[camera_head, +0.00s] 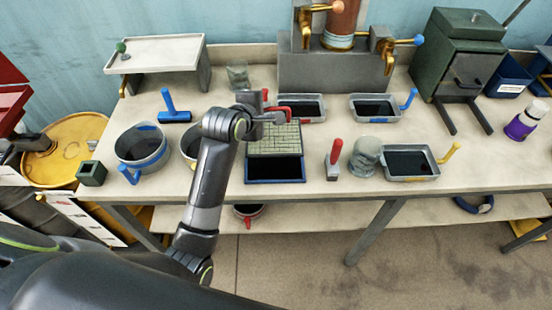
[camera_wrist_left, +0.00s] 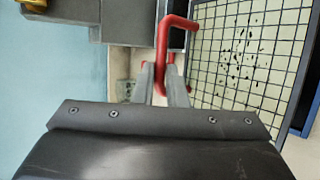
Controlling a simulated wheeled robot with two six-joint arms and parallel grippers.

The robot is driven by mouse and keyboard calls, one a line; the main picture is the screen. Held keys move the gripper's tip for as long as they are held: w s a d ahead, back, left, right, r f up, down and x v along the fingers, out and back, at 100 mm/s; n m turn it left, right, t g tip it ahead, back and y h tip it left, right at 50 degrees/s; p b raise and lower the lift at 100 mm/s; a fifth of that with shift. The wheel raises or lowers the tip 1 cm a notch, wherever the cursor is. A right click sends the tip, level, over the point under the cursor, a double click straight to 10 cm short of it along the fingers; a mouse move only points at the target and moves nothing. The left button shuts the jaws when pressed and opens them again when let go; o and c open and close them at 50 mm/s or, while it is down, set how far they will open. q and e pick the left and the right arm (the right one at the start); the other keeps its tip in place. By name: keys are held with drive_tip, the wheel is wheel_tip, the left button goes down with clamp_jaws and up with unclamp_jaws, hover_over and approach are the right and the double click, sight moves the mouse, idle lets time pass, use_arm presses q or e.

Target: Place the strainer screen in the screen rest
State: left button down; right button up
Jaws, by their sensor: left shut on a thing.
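The strainer screen (camera_head: 273,140) is a pale grid panel with a dark frame and a red handle (camera_wrist_left: 163,40). My left gripper (camera_head: 270,114) is shut on the red handle, at the screen's far edge in the head view. Dark specks dot the mesh (camera_wrist_left: 245,60) in the left wrist view. A blue-framed tray (camera_head: 275,182) with a dark inside lies directly in front of the screen in the head view, and may be the screen rest. I cannot tell whether the screen touches it. My right gripper is not in view.
Dark pans with red (camera_head: 302,117) and blue (camera_head: 375,118) handles stand behind. A red-handled tool (camera_head: 333,160), a grey jar (camera_head: 365,156) and a yellow-handled pan (camera_head: 410,177) stand to the right. A round blue-handled pot (camera_head: 141,148) is at left.

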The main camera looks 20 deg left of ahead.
sight(266, 125)
use_arm(q)
wheel_tip(266, 125, down, 6)
drive_tip(key=shift+w+r, duration=0.1)
drive_tip(key=shift+f, duration=0.3)
drive_tip(key=shift+f+p, duration=0.35)
drive_tip(key=shift+f, duration=1.65)
drive_tip(key=c, duration=1.5)
unclamp_jaws()
drive_tip(key=shift+o, duration=0.2)
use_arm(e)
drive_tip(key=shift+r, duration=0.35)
